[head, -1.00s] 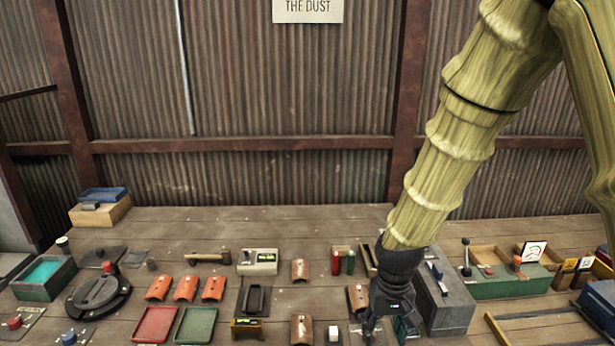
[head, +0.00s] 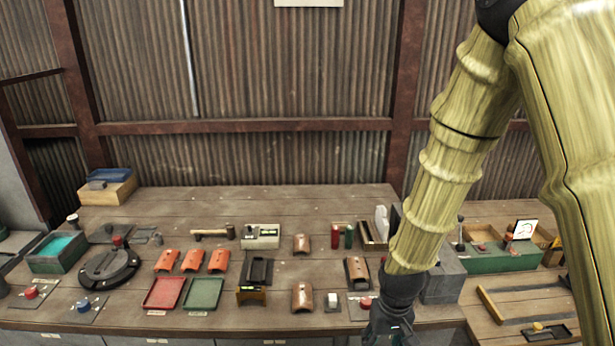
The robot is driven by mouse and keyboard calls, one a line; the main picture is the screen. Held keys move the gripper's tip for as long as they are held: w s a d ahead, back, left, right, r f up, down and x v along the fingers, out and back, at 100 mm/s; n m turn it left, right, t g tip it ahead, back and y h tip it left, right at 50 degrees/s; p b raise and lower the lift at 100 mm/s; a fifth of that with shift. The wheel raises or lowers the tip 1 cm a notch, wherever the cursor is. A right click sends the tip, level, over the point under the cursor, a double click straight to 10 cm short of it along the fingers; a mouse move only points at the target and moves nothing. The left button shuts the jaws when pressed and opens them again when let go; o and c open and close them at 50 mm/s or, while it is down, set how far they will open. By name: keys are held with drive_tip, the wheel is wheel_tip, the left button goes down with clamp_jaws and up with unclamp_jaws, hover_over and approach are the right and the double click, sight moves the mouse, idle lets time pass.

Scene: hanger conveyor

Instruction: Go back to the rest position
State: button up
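My gripper (head: 388,332) hangs at the lower end of my yellow-green bamboo-like arm, near the front edge of the wooden workbench (head: 340,204) in the head view. It sits right of a small red button on a plate (head: 364,303) and in front of a grey box (head: 442,282). The fingers are dark and cut off by the bottom edge of the picture, so I cannot see whether they are open or shut, or whether they hold anything.
Orange tiles (head: 192,260), a red tray (head: 164,293), a green tray (head: 202,293) and brown tiles (head: 302,297) lie left of my gripper. A green control box (head: 500,258) stands at the right. The bench's back strip is mostly clear.

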drive_tip(key=s+d+f+b, duration=0.2)
drive_tip(key=s+f, duration=1)
drive_tip(key=f, duration=0.2)
drive_tip(key=s+d+f+b, duration=0.1)
drive_tip(key=s+d+f, duration=0.2)
drive_tip(key=s+f, duration=0.9)
wheel_tip(320, 180, down, 3)
drive_tip(key=shift+s+d+r+m+b, duration=0.1)
drive_tip(key=shift+s+d+m+b, duration=0.2)
drive_tip(key=shift+m+b, duration=0.1)
